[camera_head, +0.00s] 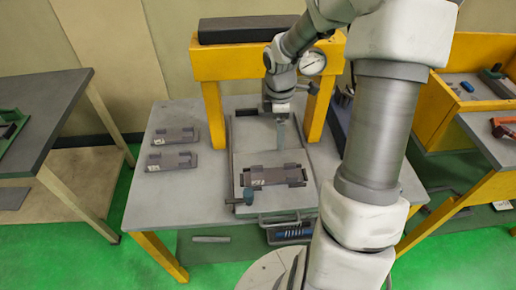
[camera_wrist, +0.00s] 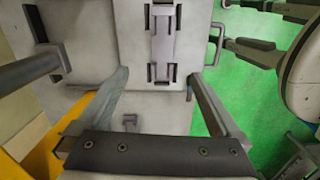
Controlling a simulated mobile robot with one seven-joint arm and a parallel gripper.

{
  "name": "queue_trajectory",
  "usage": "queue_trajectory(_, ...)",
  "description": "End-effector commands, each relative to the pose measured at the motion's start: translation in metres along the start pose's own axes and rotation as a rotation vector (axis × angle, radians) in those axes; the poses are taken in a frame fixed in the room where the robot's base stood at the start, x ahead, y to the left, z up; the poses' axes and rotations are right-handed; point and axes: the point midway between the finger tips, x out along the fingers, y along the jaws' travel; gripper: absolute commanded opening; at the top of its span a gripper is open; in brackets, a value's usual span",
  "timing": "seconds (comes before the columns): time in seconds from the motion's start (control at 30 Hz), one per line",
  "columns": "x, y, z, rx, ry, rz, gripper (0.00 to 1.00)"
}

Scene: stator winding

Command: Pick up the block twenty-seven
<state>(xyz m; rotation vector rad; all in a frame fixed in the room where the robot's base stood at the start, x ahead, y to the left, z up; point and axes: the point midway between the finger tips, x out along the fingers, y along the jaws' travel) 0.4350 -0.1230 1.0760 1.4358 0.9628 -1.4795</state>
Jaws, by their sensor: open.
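A grey block (camera_head: 273,176) with a pale label lies on the grey plate (camera_head: 247,160) in the middle of the table. In the wrist view the same block (camera_wrist: 163,45) lies lengthwise ahead of my fingers, with dark brackets at its ends. Two similar labelled blocks, an upper one (camera_head: 175,135) and a lower one (camera_head: 171,160), lie on the table's left side. The label numbers are too small to read surely. My gripper (camera_head: 281,140) hangs above the plate, behind the middle block. In the wrist view my gripper (camera_wrist: 158,76) is open, its two fingers wide apart with nothing between them.
A yellow frame (camera_head: 209,105) with a dark bar (camera_head: 245,28) on top and a dial gauge (camera_head: 312,62) stands behind my gripper. A handle (camera_head: 285,218) is at the plate's front edge. Side benches stand left and right. The table's front left is clear.

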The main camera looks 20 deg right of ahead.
Motion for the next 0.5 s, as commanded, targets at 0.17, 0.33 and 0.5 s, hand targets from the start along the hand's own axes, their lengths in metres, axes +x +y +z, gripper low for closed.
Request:
queue_trajectory(0.17,0.024,0.004,-0.004,-0.068,0.044,-0.024,1.00)
queue_trajectory(0.33,0.046,0.003,-0.006,-0.085,0.053,-0.030,1.00)
queue_trajectory(0.5,0.083,0.001,-0.009,-0.086,0.052,-0.032,1.00)
